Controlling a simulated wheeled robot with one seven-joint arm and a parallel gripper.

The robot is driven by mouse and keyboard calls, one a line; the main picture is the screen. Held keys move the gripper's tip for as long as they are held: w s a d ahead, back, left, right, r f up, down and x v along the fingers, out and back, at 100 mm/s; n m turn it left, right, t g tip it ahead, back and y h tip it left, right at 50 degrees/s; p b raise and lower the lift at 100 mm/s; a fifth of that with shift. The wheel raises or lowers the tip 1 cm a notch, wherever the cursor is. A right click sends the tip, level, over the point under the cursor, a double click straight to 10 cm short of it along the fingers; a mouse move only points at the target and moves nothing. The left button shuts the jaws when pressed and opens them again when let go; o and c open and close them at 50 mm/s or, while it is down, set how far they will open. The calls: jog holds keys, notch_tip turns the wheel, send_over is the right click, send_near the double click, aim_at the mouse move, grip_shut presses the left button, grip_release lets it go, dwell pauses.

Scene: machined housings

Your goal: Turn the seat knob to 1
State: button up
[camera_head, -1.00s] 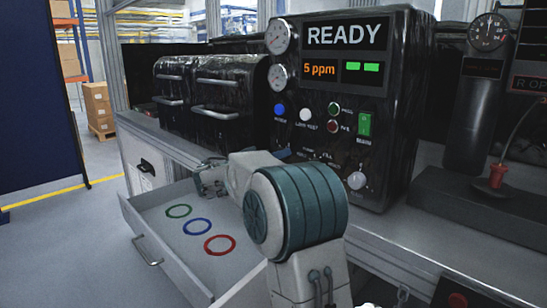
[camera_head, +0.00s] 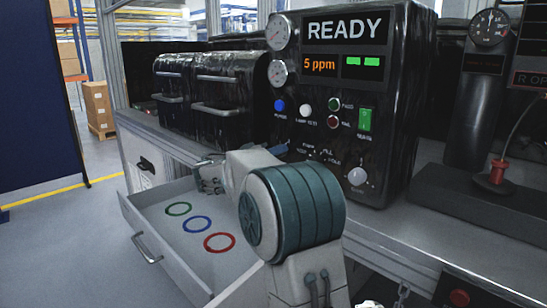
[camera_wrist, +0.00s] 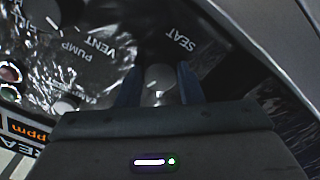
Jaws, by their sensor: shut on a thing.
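The seat knob (camera_wrist: 160,77) is a small pale round knob on the dark panel, in the middle of the wrist view. The word SEAT (camera_wrist: 180,40) is printed beside it, upside down in this view. My gripper (camera_wrist: 160,94) is shut on the knob, with one dark blue finger on each side of it. I cannot read any position numbers around the knob, nor tell where it points. In the head view the knob and my fingers are mostly hidden behind my arm, at the lower left of the black panel (camera_head: 388,120).
A green switch (camera_head: 365,119), a blue button (camera_head: 280,105) and a white button (camera_head: 306,110) are above. The display (camera_head: 345,29) reads READY. An open drawer (camera_head: 165,240) with coloured rings stands below.

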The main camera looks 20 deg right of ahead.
jog(key=n, duration=0.5)
jog(key=shift+b, duration=0.4)
jog(key=n+p, duration=0.1)
jog(key=n, duration=0.4)
jog(key=o, duration=1)
jog(key=shift+c, duration=0.2)
jog(key=v, duration=1.4)
jog(key=shift+d+r, duration=0.1)
